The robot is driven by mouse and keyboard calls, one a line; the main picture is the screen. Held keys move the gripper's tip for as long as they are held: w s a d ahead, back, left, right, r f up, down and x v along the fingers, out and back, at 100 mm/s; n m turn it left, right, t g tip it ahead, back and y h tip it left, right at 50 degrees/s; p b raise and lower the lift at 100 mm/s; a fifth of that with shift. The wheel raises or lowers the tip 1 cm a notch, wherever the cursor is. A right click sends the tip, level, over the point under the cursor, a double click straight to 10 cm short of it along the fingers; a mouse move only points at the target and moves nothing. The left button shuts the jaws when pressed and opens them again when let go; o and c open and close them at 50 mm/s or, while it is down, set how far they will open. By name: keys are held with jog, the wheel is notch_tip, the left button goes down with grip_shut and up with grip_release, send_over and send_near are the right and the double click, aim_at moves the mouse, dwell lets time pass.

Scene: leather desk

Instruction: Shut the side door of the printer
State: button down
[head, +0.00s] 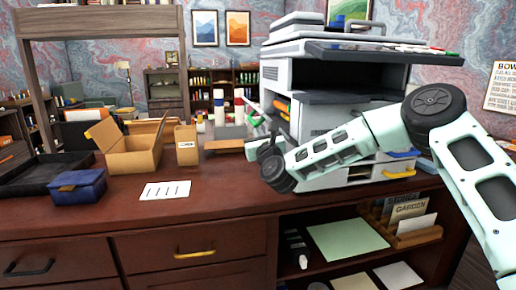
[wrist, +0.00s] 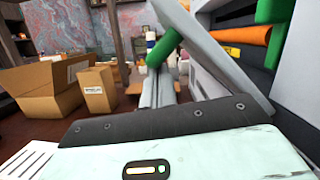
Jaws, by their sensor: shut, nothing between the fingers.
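The printer (head: 345,118) is a large grey machine on the desk at the right of the head view. Its side door (wrist: 228,62) stands open as a slanted grey panel in the wrist view, with green and orange parts in the opening behind it. My gripper (wrist: 158,82) is shut and empty, pointing forward just left of the door. I cannot tell whether it touches the door. In the head view my gripper (head: 252,148) is small and partly hidden by my wrist at the printer's left side, and my arm covers part of the printer's front.
An open cardboard box (head: 135,148), a small carton (head: 186,146), a blue box (head: 78,190) and a black tray (head: 40,177) stand on the left of the desk. Bottles (head: 219,108) stand behind my gripper. A white paper (head: 166,190) lies near the front; bare desk surrounds it.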

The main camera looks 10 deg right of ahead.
aim_at(266, 117)
jog(key=r+m+h+b, duration=0.1)
jog(key=m, duration=0.2)
jog(key=d+r+m+h+b, duration=0.1)
jog(key=r+m+b, duration=0.1)
jog(key=m, duration=0.1)
jog(key=shift+d, duration=0.15)
jog(key=r+m+b, duration=0.1)
jog(key=d+r+m+h+b, duration=0.1)
jog(key=m, duration=0.1)
jog(key=shift+d+m, duration=0.15)
jog(key=shift+m, duration=0.15)
jog(key=shift+d+r+b, duration=0.4)
jog(key=shift+b, duration=0.05)
